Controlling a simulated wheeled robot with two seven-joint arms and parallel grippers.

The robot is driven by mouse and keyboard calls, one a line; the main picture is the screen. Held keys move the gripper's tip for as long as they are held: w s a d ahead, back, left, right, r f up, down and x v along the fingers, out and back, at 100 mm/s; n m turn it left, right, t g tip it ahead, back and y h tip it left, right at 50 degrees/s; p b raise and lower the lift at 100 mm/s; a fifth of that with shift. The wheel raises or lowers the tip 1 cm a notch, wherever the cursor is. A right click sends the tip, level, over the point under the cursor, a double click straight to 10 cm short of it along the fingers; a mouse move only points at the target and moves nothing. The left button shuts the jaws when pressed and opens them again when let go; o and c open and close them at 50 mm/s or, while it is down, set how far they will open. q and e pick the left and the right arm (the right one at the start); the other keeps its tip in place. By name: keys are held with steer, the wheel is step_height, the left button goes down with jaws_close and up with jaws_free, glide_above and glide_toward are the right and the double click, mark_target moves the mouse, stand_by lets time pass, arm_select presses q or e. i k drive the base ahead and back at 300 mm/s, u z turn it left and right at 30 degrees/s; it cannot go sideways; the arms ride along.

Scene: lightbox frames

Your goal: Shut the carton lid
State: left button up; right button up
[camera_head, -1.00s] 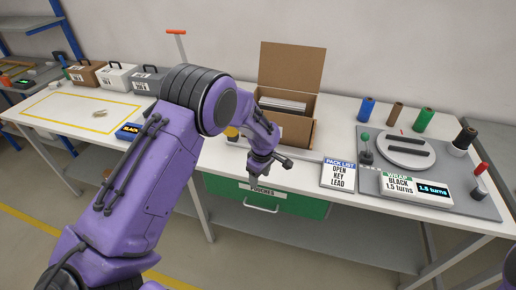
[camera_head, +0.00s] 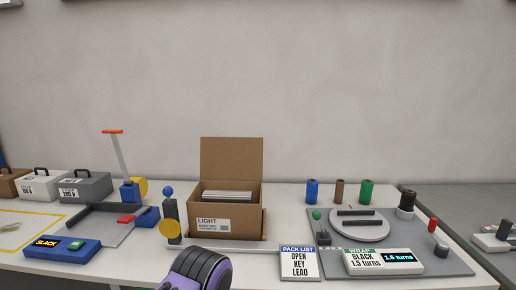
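The carton (camera_head: 230,226) is an open brown box labelled LIGHT, standing on the white table left of centre. Its lid (camera_head: 231,159) stands upright at the back edge, hinged open. A stack of flat white and grey items (camera_head: 228,195) shows inside, near the top. A purple arm part of mine with black rings shows at the bottom edge, in front of the carton. Neither gripper's fingers show in this view.
Left of the carton stand a post with a blue knob (camera_head: 168,209), a red-handled lever (camera_head: 117,155) and a SLACK display (camera_head: 62,249). A PACK LIST card (camera_head: 299,263) lies front right. A grey wrap station (camera_head: 445,259) with turntable and several coloured rolls is on the right.

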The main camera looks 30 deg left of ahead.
mark_target(221, 159)
steer(key=z, duration=2.95)
steer(key=k, duration=2.1)
steer(key=u, duration=1.85)
